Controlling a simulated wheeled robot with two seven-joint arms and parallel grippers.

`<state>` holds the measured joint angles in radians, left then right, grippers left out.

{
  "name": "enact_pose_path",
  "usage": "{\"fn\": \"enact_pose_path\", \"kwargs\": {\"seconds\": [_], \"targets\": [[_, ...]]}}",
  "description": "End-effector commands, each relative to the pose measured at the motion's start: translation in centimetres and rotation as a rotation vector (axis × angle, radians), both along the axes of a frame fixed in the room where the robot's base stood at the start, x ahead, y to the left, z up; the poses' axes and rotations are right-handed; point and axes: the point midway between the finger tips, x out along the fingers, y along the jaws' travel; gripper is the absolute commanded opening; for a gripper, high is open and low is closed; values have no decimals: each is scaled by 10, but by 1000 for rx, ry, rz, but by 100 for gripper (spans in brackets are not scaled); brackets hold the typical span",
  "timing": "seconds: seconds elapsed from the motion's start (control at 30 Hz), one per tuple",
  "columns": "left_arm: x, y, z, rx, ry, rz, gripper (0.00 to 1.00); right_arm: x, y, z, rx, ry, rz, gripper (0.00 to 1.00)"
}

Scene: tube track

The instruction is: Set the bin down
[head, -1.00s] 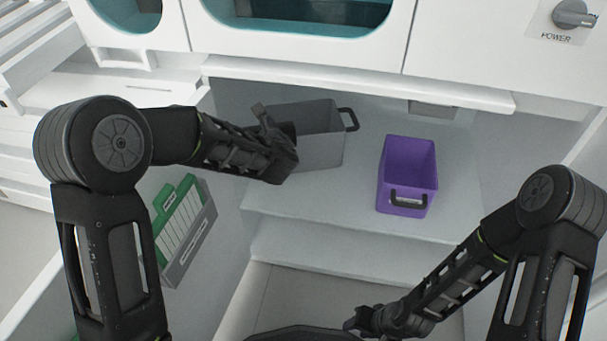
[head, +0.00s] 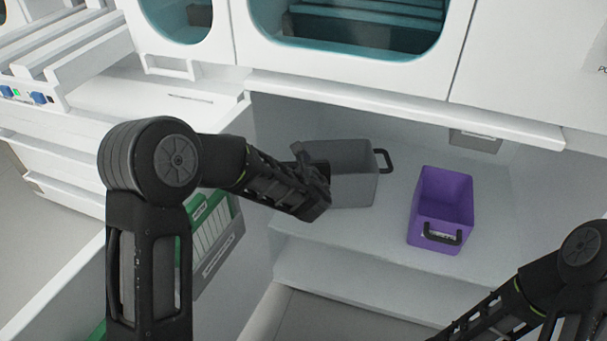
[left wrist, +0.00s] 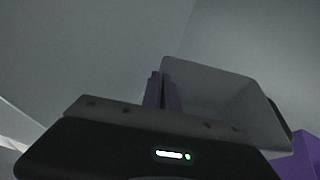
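The grey bin (head: 352,178) is upright at the left of the recessed white shelf, with a dark handle on its right end. I cannot tell whether its base rests on the shelf. My left gripper (head: 310,165) is at the bin's left end. In the left wrist view the gripper's fingers (left wrist: 163,92) are close together against the near end of the grey bin (left wrist: 220,95); they look shut on it, and the grip point itself is hidden. My right gripper is out of view below the head view; only its arm shows at the lower right.
A purple bin (head: 440,203) with a dark handle stands on the shelf (head: 390,232) to the right of the grey bin, with a gap between. A white ledge (head: 400,105) overhangs the back. A grey holder with green folders (head: 212,240) hangs at the left.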

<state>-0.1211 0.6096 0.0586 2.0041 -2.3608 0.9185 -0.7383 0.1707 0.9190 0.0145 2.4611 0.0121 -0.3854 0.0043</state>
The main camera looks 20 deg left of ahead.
Motion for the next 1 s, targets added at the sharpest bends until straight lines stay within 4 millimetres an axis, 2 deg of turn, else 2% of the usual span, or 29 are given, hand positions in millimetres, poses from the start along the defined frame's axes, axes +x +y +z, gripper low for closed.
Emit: {"fn": "enact_pose_path", "kwargs": {"seconds": [0.07,0.33,0.77,0.8,1.0], "targets": [[0,0,-5,0,0,1,0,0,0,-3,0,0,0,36],[0,0,-47,1,1,1,0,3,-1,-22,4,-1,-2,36],[0,0,-52,-1,-1,0,0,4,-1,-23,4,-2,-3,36],[0,0,-52,0,0,0,6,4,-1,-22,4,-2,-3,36],[0,0,-52,0,1,0,22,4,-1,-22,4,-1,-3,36]]}}
